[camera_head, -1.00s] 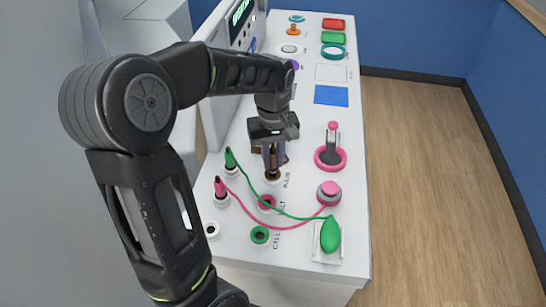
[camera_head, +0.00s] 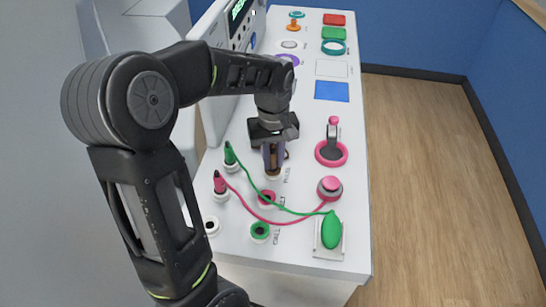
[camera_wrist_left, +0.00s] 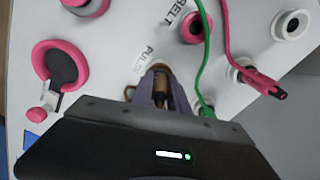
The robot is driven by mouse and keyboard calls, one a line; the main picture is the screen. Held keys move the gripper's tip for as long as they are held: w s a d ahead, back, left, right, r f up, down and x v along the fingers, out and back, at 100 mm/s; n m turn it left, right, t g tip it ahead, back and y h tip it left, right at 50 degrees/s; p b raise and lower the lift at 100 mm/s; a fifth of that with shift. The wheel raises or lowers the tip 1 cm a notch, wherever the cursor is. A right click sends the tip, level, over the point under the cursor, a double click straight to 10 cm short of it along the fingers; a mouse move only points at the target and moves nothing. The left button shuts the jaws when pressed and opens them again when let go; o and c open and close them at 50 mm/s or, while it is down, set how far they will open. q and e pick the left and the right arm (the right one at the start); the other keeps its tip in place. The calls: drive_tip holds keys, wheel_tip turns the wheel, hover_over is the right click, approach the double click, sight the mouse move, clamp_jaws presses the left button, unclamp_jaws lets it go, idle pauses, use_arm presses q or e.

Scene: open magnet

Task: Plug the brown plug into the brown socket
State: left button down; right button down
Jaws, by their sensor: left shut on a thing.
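In the head view my left gripper (camera_head: 273,163) points down over the bench and is shut on the brown plug (camera_head: 272,156), which shows between its purple fingers. The plug also shows between the fingers in the left wrist view (camera_wrist_left: 160,88). The brown socket (camera_head: 273,176) is directly under the fingertips, beside the "PULSE" label, and is mostly hidden. The plug stands roughly upright at the socket. I cannot tell how deep it sits. A bit of brown cord (camera_head: 287,155) shows behind the fingers. My right gripper is not in view.
Green (camera_head: 230,156) and pink (camera_head: 219,185) plugs stand to the left, their cords crossing in front of the gripper. Pink (camera_head: 267,198) and green (camera_head: 260,231) sockets lie nearer. A pink-ringed lever (camera_head: 331,150) and pink knob (camera_head: 329,189) stand to the right.

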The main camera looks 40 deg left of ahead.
use_arm(q)
drive_tip(key=shift+f, duration=0.1)
drive_tip(key=c, duration=1.2)
unclamp_jaws()
wheel_tip(320, 180, up, 8)
drive_tip(key=shift+f, duration=0.1)
